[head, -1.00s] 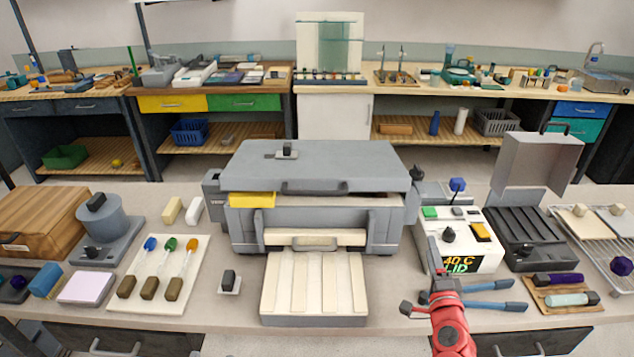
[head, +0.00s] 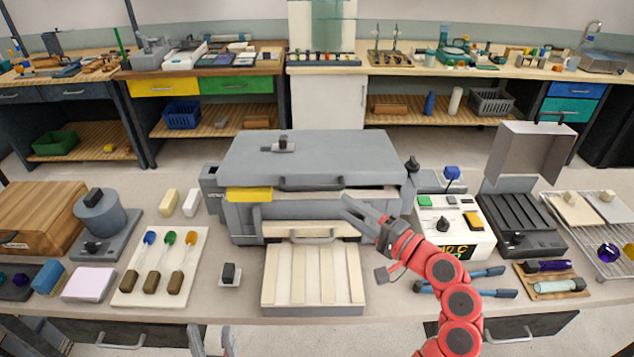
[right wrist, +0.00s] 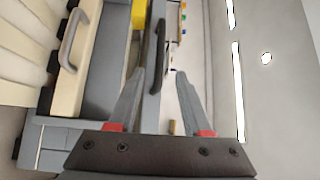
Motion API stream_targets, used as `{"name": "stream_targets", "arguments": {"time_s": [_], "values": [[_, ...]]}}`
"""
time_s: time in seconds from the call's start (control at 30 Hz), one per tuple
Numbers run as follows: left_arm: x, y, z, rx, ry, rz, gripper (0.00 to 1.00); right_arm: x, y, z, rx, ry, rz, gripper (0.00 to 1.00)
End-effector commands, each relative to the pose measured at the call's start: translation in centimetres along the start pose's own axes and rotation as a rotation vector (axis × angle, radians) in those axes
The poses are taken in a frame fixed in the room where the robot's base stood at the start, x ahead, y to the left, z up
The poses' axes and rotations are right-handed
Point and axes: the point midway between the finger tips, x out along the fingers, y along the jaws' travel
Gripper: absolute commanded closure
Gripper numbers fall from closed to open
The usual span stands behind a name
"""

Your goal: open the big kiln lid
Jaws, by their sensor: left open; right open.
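The big kiln (head: 270,213) stands mid-bench with its grey lid (head: 330,147) down. The lid's handle (head: 312,182) runs along its front edge. My right gripper (head: 350,206) is open and empty, in front of the kiln's right half, just below and to the right of that handle. In the right wrist view, the open fingers (right wrist: 167,74) point toward a grey bar handle (right wrist: 156,60), which appears between and beyond the fingertips; contact cannot be told. My left gripper (head: 213,335) is open and empty at the bottom edge, in front of the bench.
A cream slatted tray (head: 313,278) lies before the kiln, below a front panel with its own handle (head: 313,235). A control box (head: 455,245) and blue-handled tongs (head: 485,273) lie near my right arm. A rod board (head: 185,235) is left. A second, open-lidded box (head: 520,220) stands right.

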Motion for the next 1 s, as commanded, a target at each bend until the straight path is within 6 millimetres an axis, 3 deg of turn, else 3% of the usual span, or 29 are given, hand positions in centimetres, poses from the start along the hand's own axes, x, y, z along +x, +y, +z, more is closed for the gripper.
{"name": "stream_targets", "arguments": {"time_s": [0.2, 0.43, 0.6, 0.87, 1.0], "values": [[2.0, -0.1, -0.3, 0.000, 0.000, 0.000, 0.50, 5.3, -0.4, 0.1, -0.003, -0.001, 0.002, 0.50], [2.9, -0.1, -0.5, 0.000, 0.000, 0.000, 0.50, 9.1, -0.2, 0.0, 0.000, -0.001, 0.001, 0.50], [3.1, -0.1, -0.5, 0.000, 0.000, 0.000, 0.50, 10.2, -0.1, -0.1, -0.002, 0.004, -0.001, 0.50], [3.1, -0.1, -0.5, 0.000, 0.000, 0.000, 0.50, 10.3, 0.0, -0.1, -0.002, 0.005, -0.001, 0.50], [3.1, -0.1, -0.5, 0.000, 0.000, 0.000, 0.50, 10.3, 0.0, -0.1, -0.002, 0.005, -0.001, 0.72]]}}
